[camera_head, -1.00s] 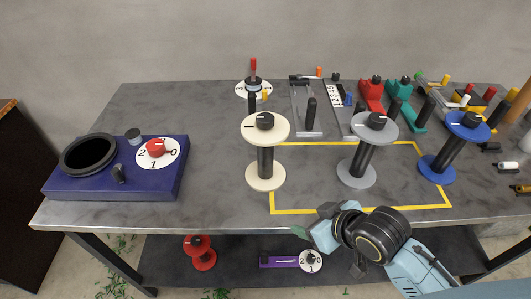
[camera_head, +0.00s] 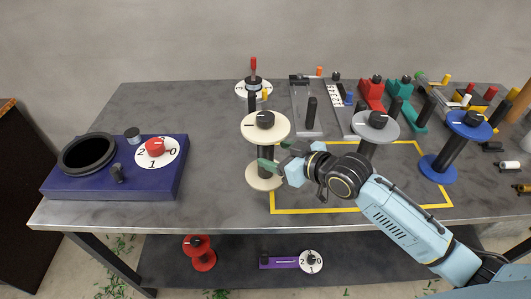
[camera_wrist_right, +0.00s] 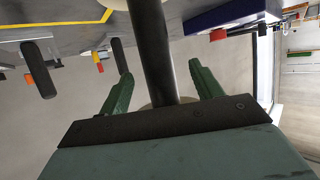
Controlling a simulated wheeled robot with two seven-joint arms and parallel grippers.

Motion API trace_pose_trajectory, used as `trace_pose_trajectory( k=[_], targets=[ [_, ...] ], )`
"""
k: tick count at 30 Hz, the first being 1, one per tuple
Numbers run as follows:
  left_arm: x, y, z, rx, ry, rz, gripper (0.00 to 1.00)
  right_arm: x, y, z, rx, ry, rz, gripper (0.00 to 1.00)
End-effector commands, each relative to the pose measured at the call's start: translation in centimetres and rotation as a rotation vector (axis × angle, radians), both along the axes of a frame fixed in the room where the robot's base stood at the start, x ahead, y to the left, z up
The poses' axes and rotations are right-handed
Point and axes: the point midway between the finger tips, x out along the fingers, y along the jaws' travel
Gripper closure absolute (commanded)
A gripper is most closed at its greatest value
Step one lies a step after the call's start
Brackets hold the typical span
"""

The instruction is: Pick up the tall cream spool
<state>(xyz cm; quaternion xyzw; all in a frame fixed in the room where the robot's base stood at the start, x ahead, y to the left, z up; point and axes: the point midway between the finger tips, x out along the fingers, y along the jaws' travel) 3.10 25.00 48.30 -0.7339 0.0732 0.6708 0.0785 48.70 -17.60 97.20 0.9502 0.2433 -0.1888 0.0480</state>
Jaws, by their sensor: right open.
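The tall cream spool (camera_head: 257,134) stands upright on the grey table, with cream flanges at top and bottom and a dark core. In the right wrist view its dark core (camera_wrist_right: 153,50) runs between the two green fingers. My right gripper (camera_head: 274,155) is open around the core, at mid height between the flanges, coming in from the right. The fingers (camera_wrist_right: 161,73) stand apart on either side of the core, with a gap visible. The gripper hides part of the core and lower flange in the head view. My left gripper is not in view.
A grey spool (camera_head: 385,131) stands right of the cream one, partly behind my right arm, and a blue spool (camera_head: 444,160) stands farther right. A purple-blue dial box (camera_head: 80,185) is at the left. Tools line the back. A yellow outline (camera_head: 345,209) marks the table.

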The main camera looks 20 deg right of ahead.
Motion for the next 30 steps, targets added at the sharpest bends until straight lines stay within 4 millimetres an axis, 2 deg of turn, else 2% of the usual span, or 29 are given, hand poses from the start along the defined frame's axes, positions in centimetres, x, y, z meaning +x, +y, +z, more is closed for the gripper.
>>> trace_pose_trajectory(
  k=[5,13,22,23,30],
  targets=[
    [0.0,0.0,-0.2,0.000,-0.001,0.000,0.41,1.1,0.4,-0.7,0.000,-0.001,0.000,0.35],
    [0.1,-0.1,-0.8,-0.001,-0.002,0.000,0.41,3.9,1.7,-2.5,0.001,0.000,0.000,0.35],
    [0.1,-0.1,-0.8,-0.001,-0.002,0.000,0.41,4.3,2.0,-2.7,-0.001,0.000,0.000,0.35],
    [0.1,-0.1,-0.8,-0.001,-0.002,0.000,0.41,4.3,2.0,-2.7,-0.001,0.000,0.000,0.36],
    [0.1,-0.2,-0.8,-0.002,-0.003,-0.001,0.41,4.3,2.0,-2.7,-0.002,0.000,-0.001,0.68]
  ],
)
